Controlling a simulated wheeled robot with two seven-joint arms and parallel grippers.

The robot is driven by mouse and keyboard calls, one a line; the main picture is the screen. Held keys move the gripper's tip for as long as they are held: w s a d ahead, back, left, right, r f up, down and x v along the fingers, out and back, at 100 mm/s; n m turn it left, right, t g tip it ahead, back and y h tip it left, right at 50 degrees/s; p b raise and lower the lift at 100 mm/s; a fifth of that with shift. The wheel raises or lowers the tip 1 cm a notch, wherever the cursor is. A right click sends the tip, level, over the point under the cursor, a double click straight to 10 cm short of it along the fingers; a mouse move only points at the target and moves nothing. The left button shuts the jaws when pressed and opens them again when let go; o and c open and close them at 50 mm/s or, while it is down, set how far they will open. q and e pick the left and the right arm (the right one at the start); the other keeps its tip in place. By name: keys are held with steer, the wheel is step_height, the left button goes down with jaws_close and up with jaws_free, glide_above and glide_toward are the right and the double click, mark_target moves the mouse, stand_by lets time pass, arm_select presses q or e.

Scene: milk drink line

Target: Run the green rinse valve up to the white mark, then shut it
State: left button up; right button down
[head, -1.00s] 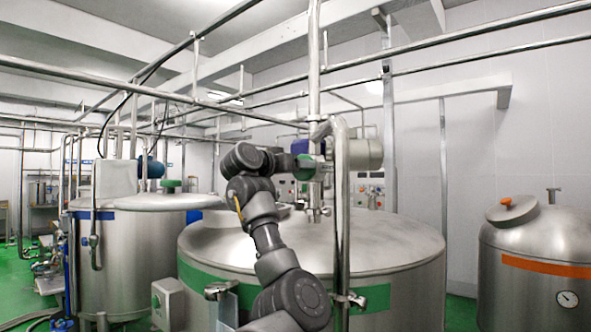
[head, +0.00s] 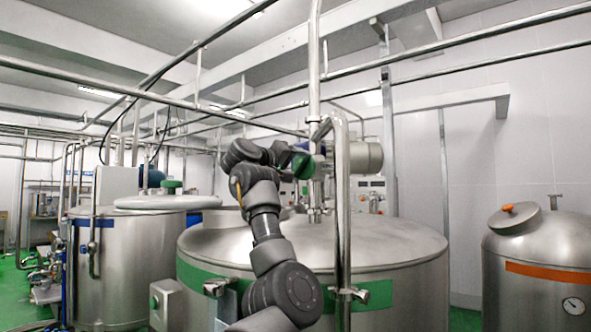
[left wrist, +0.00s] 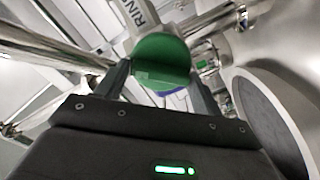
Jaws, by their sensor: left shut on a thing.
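The green valve handle (head: 303,166) is on the upright steel pipe above the middle tank. In the left wrist view it is a green rounded piece (left wrist: 162,58) below a white tag (left wrist: 142,14) with the letters "RIN" showing. My left gripper (left wrist: 160,76) is shut on this handle, one dark finger on each side. In the head view the left gripper (head: 291,160) reaches the handle from the left and partly hides it. I cannot make out a white mark on the valve. My right gripper is not in view.
An upright steel pipe (head: 342,230) stands in front of the middle tank (head: 400,245), right of my left arm. A silver motor housing (head: 366,157) is just right of the valve. Tanks stand at left (head: 140,255) and right (head: 540,250). Pipes run overhead.

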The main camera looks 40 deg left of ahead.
arm_select(q)
steer(key=shift+s+r+n, duration=0.1)
steer(key=shift+r+n, duration=0.1)
steer(key=shift+n, duration=0.3)
steer(key=o, duration=0.7)
steer(key=shift+a, duration=0.1)
steer(key=shift+o, duration=0.7)
steer(key=shift+f, duration=0.15)
steer(key=shift+s+f+b, duration=0.15)
steer(key=shift+s+b, duration=0.05)
steer(key=shift+b, duration=0.25)
steer(key=s+b, duration=0.5)
steer(key=s, duration=0.5)
steer(key=shift+s, duration=0.15)
